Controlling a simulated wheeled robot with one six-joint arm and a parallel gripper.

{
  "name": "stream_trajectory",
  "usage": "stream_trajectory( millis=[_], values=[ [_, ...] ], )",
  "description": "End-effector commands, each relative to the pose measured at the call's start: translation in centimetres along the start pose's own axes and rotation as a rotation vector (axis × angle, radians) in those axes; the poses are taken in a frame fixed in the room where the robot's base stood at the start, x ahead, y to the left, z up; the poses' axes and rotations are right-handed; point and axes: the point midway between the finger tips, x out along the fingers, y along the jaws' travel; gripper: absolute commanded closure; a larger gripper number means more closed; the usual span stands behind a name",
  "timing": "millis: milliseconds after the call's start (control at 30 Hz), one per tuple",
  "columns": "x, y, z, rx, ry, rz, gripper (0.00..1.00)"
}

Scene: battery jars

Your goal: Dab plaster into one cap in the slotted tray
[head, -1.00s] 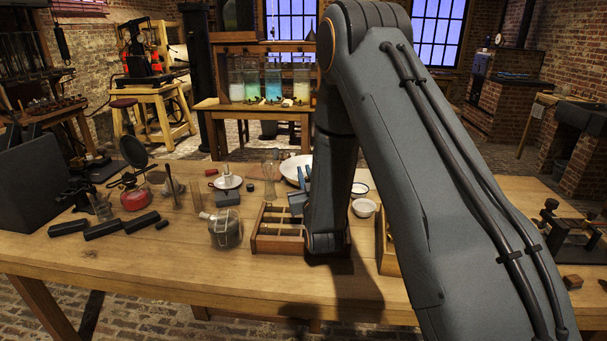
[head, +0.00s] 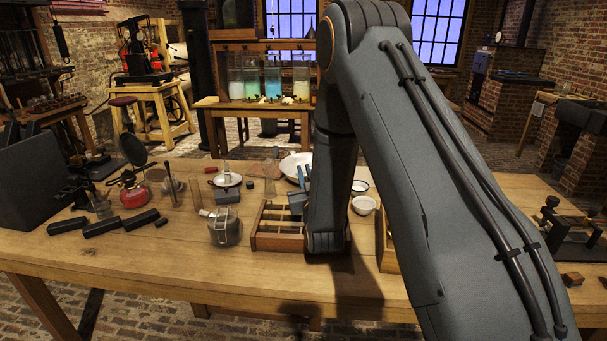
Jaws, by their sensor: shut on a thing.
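A low wooden tray with dividing bars (head: 262,243) stands near the middle of the table, and my arm covers its right side. I cannot make out any caps in it. My gripper is hidden behind my forearm, so neither its jaws nor anything in them shows. Blue-grey pieces (head: 297,203) stick out left of my arm at the tray's back edge; I cannot tell what they belong to. A small white bowl (head: 364,205) stands just right of my arm, with another pale round dish (head: 360,187) behind it. Whether either holds plaster is unclear.
A glass jar (head: 224,228) stands close left of the tray. Behind it are a white dish (head: 227,180) and a grey block (head: 227,197). A large pale dish (head: 293,164) lies farther back. Dark bars (head: 102,228) lie at left. The table's front strip is clear.

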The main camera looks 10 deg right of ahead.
Motion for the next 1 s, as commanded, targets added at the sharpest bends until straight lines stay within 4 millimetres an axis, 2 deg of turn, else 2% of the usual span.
stream_trajectory(
  millis=[1000],
  values=[
    [-0.08,-0.08,0.54,0.000,0.000,0.000,1.00]
  ],
)
